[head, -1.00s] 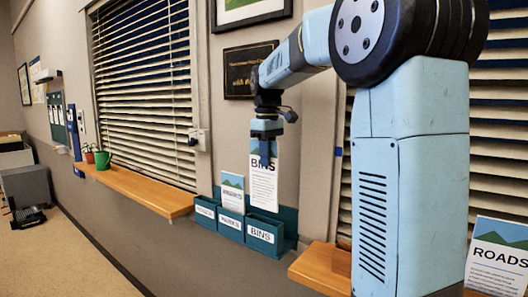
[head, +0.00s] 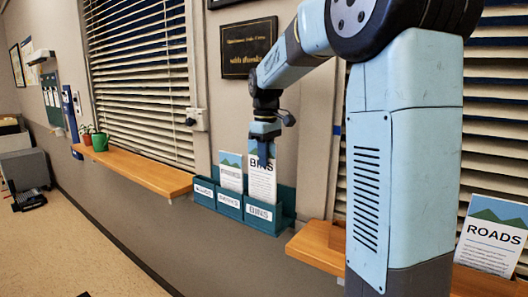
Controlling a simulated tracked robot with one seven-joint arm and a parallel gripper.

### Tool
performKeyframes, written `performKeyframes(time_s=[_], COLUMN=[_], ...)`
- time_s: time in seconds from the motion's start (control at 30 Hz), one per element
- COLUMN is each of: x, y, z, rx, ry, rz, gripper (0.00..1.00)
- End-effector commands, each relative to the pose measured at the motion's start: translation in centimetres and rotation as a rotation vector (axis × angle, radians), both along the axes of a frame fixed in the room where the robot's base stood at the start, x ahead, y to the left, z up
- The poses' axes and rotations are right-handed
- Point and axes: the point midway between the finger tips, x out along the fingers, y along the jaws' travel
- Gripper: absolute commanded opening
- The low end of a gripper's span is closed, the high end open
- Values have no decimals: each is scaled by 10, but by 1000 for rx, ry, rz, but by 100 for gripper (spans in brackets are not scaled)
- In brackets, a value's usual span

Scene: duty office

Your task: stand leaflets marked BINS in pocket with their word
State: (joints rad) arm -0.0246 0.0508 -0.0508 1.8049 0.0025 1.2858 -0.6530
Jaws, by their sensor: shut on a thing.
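My gripper (head: 264,152) is shut on the top of a white leaflet marked BINS (head: 262,182), with a green and blue picture at its head. The leaflet is upright. Its lower edge meets the front rim of the teal pocket labelled BINS (head: 263,214), the right one of three on the wall, and seems to be just inside it. The bottom of the leaflet is hidden by the pocket front. Another leaflet (head: 231,176) stands in the middle pocket (head: 229,203); its word is too small to read surely. The left pocket (head: 204,192) shows no leaflet.
A leaflet marked ROADS (head: 493,236) stands on the wooden ledge at the right. A wooden sill (head: 140,172) runs left of the pockets, with a green mug (head: 100,142) and a small plant at its far end. Blinds cover the windows.

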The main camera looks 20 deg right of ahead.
Motion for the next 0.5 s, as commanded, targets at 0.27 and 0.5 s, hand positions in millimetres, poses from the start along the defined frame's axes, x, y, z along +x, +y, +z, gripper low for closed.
performKeyframes(time_s=[0.27,0.5], x=[0,0], y=[0,1], z=[-19,-33], rx=[0,0], ry=[1,1], rz=[1,1], gripper=[0,0])
